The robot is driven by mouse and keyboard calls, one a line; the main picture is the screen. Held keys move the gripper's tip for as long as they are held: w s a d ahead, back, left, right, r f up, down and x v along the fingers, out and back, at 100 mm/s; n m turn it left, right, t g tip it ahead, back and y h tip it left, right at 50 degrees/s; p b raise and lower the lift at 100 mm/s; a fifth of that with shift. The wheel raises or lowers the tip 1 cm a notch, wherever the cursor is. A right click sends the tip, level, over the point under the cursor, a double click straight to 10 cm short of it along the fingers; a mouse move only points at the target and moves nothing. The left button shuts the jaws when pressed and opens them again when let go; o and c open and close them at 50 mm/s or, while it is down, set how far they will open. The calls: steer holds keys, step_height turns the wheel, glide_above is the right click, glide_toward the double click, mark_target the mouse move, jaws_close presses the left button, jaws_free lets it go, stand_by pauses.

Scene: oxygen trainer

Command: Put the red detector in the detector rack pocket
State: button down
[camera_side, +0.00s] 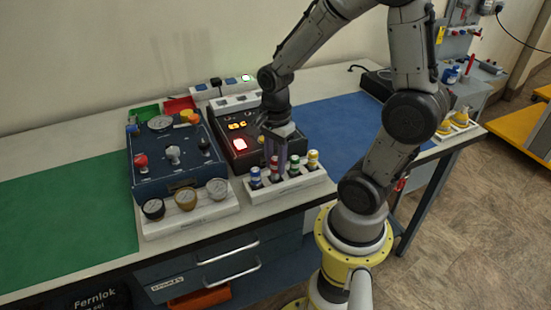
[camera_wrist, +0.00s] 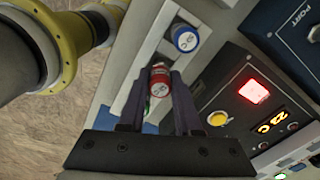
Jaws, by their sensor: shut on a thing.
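The red detector (camera_side: 274,164) is between the fingers of my gripper (camera_side: 276,158), over the white detector rack (camera_side: 288,188). It stands roughly upright, in line between the blue detector (camera_side: 256,178) and the green detector (camera_side: 294,166). A yellow detector (camera_side: 313,160) is at the right end of the rack. In the wrist view, the red detector's cap (camera_wrist: 159,80) sits between the two dark fingers, and the blue cap (camera_wrist: 185,38) is clear of them. The green one is mostly hidden there. I cannot tell whether the red detector's base is inside a pocket.
Behind the rack is a dark panel with a lit red button (camera_side: 239,144). A blue console (camera_side: 172,158) and a white gauge rack (camera_side: 188,216) stand to the left. The blue mat (camera_side: 335,125) and the green mat (camera_side: 60,225) show bare areas.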

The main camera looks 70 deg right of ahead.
steer(key=shift+f, duration=0.7)
steer(key=c, duration=0.5)
jaws_free()
steer(key=shift+r, duration=0.1)
step_height(320, 180, up, 14)
steer(key=s+a+n+t, duration=0.1)
steer(key=a+n+t, duration=0.1)
steer(key=n, duration=0.5)
steer(key=s+a+r+n+t, duration=0.1)
steer(key=s+a+n, duration=0.1)
steer(key=n, duration=0.5)
steer(key=s+a+n+t, duration=0.2)
steer(key=a+n, duration=0.2)
steer(key=n, duration=0.4)
steer(key=shift+s+r+t, duration=0.1)
steer(key=shift+r+t, duration=0.2)
